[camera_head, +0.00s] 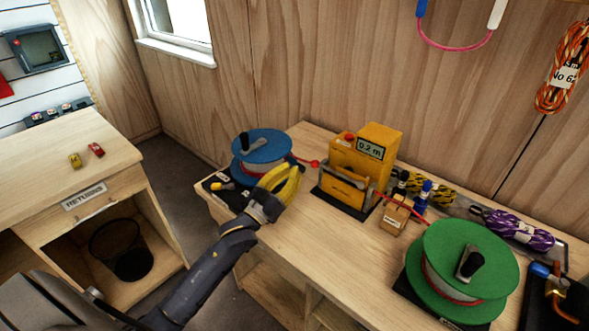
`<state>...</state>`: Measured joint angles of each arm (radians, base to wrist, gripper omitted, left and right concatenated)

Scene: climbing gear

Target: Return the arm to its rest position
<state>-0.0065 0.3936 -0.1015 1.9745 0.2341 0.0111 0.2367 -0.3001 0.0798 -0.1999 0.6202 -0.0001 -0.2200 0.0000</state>
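My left arm (205,272) reaches in from the lower left over the workbench (300,262). My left gripper (290,172), with yellow fingers, is above the bench's left part, in front of the blue reel (262,145) and left of the yellow measuring device (365,155). Its fingers overlap in this view, so I cannot tell whether they are apart. I see nothing held in them. My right gripper is not in view.
A green reel (470,260) stands at the bench's right, near a small cardboard box (394,218) and purple rope (520,228). At left is a returns desk (60,165) with a black bin (133,264) beneath. The front middle of the bench is clear.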

